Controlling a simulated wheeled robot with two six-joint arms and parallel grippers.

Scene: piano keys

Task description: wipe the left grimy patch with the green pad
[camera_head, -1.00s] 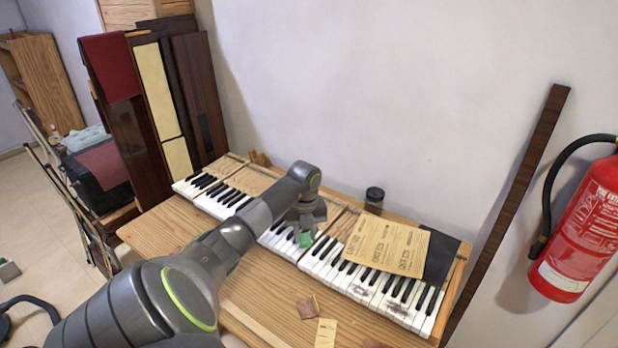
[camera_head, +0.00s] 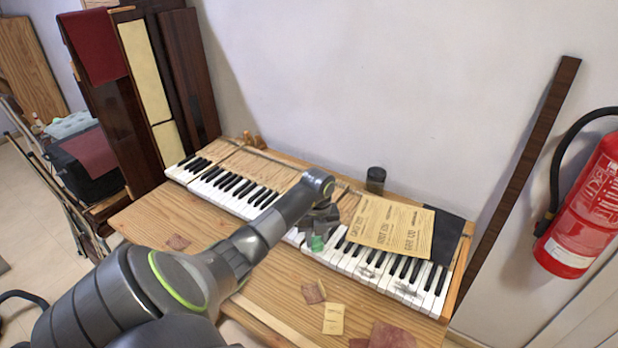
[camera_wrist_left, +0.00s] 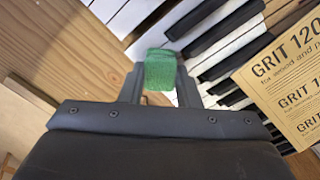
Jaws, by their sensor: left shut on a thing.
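My left gripper (camera_head: 318,238) is shut on the green pad (camera_head: 317,243) and holds it over the keyboard (camera_head: 232,192), near its middle. In the left wrist view the pad (camera_wrist_left: 160,70) sits between the fingers, over the white keys; I cannot tell whether it touches them. Two dark grimy patches mark the white keys to the right of the pad: the left grimy patch (camera_head: 367,271), just below the paper sheets, and another one (camera_head: 405,290) farther right. The wrist view shows no grime. My right gripper is not in view.
Grit 120 sandpaper sheets (camera_head: 390,228) lie over the back of the right keys. A dark jar (camera_head: 375,180) stands behind them. Brown scraps (camera_head: 314,292) and a yellow card (camera_head: 333,319) lie on the bench in front. A fire extinguisher (camera_head: 583,210) hangs at the right.

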